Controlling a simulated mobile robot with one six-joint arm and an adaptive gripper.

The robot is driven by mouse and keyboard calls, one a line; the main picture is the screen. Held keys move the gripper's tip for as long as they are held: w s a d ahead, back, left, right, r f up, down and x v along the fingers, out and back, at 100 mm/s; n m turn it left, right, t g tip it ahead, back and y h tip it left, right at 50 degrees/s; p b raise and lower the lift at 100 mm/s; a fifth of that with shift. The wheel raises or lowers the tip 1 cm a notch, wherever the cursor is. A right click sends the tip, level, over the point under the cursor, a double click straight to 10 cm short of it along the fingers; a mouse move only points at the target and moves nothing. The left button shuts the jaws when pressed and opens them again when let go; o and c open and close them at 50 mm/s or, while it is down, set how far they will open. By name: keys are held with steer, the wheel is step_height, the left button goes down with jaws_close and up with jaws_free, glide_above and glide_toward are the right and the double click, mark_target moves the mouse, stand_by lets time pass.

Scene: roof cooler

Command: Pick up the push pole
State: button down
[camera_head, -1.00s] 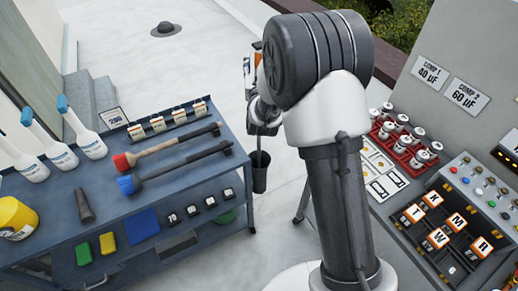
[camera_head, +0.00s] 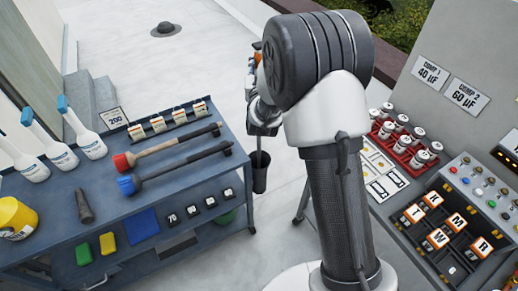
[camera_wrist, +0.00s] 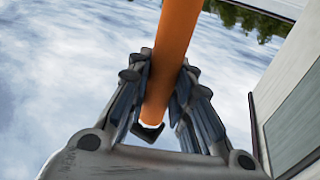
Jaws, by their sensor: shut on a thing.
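The push pole is an orange shaft (camera_wrist: 172,50) in the wrist view, with a dark end (camera_wrist: 148,131) between my fingers. My gripper (camera_wrist: 166,85) is shut on it, one set of finger pads on each side. In the head view a small orange part (camera_head: 257,46) shows beside my arm, at my gripper (camera_head: 252,78), which is largely hidden behind my wrist. Below it a thin dark shaft reaches down to a black cup-like holder (camera_head: 260,173) beside the cart; I cannot tell whether the shaft is in it.
A grey control panel (camera_head: 450,190) with a red rack (camera_head: 405,140) stands at right. Pale roof floor is open behind.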

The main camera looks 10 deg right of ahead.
stand_by(0.4)
step_height(320, 180, up, 28)
steer(key=p, duration=0.5)
steer(key=shift+r, duration=0.15)
